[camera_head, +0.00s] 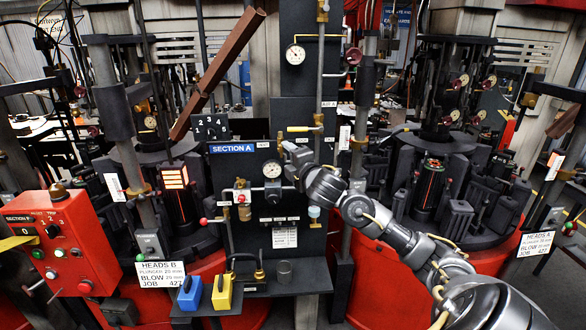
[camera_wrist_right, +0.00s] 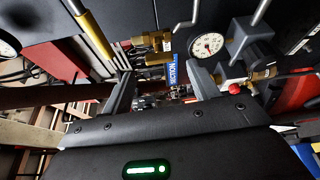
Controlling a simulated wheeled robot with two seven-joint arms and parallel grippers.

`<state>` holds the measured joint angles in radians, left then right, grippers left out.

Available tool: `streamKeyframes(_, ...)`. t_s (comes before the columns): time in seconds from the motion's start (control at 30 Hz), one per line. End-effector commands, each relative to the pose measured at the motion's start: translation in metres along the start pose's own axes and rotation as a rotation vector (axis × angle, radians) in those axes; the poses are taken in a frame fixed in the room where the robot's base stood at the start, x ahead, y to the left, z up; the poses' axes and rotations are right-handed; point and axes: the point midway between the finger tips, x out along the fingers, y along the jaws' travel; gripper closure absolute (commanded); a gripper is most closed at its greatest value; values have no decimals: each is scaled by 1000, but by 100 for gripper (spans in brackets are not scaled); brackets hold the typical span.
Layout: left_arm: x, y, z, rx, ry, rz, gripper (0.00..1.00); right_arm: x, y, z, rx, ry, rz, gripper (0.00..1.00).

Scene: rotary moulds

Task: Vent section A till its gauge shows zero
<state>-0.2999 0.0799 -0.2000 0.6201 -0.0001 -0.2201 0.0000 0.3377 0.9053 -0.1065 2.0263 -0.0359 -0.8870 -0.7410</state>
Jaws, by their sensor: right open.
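The dark panel carries a blue SECTION A label (camera_head: 232,148). A round white gauge (camera_head: 272,169) sits below and right of it; its needle is too small to read. The gauge also shows in the right wrist view (camera_wrist_right: 208,44). A yellow lever (camera_head: 300,128) is on the pipe above. A brass valve body (camera_head: 242,197) is below the gauge, with a red knob (camera_head: 204,221) to its left. My right gripper (camera_head: 289,155) is at the panel, just right of the gauge. In the right wrist view its fingers (camera_wrist_right: 163,88) are apart, with nothing clearly held between them.
A second gauge (camera_head: 295,54) is higher up. A selector dial (camera_head: 211,127) is above the label. A red control box (camera_head: 52,242) is at left. Mould machinery flanks the panel.

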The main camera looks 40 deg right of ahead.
Motion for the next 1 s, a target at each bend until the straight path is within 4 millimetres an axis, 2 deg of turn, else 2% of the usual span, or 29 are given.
streamKeyframes(0.1, 7, 0, 1, 0, 0, 0, 64, -16, -2, 0, -2, 0, 0, 40)
streamKeyframes(0.27, 8, 0, 1, 0, 0, 0, 64, -26, 0, 0, -1, 0, 0, 40)
streamKeyframes(0.83, 8, 0, 1, 0, 0, 0, 64, -27, 0, 0, 1, -1, 0, 40)
streamKeyframes(0.93, 10, 0, 1, 0, 0, 0, 64, -23, -12, 1, 16, -3, -18, 40)
streamKeyframes(1.0, 12, 0, 1, 0, 0, 0, 64, -16, -35, 3, 49, -8, -52, 40)
